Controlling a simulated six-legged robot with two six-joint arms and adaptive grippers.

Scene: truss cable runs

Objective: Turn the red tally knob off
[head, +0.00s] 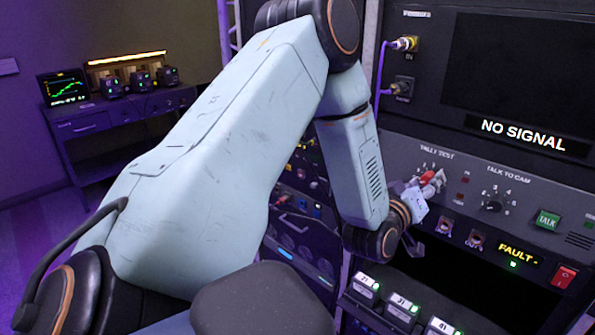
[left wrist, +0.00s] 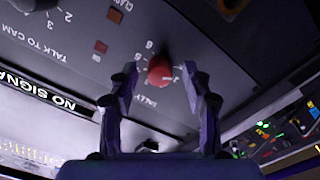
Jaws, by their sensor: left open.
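The red tally knob (head: 427,178) is on the grey panel under the "TALLY TEST" label, partly covered by my left gripper (head: 432,184). In the left wrist view the round red knob (left wrist: 160,71) sits between the two fingertips of my left gripper (left wrist: 160,74). The fingers are open, one on each side of the knob, with gaps showing. I cannot tell how far the tips are from the panel. Numbers ring the knob; its pointer direction is not clear. My right gripper is not in view.
To the right of the knob are the black "TALK TO CAM" dial (head: 494,206), the green "TALK" button (head: 547,220), and a red rocker switch (head: 564,276). Toggle switches (head: 444,227) sit below it.

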